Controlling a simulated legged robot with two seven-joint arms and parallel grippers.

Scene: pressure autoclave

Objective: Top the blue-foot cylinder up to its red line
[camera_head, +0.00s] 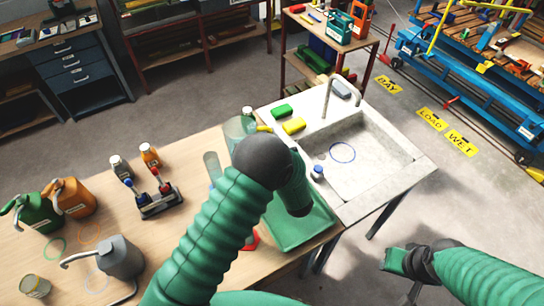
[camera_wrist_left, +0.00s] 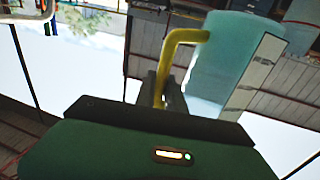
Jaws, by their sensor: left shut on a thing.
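A tall translucent cylinder (camera_head: 212,165) stands on the wooden bench left of my left arm; a little blue shows at its base, and its red line cannot be made out. A translucent teal jug (camera_head: 240,128) with a yellow handle is beyond my left arm, by the sink's left edge. The jug (camera_wrist_left: 225,62) fills the upper right of the left wrist view. My left gripper (camera_wrist_left: 165,95) is shut on its yellow handle; in the head view my arm hides the fingers. My right gripper (camera_head: 398,262) is right of the bench, over the floor; its fingers are unclear.
A green tray (camera_head: 305,222) lies under my left arm, with a red foot (camera_head: 250,240) beside it. The sink (camera_head: 370,150) is right of the bench.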

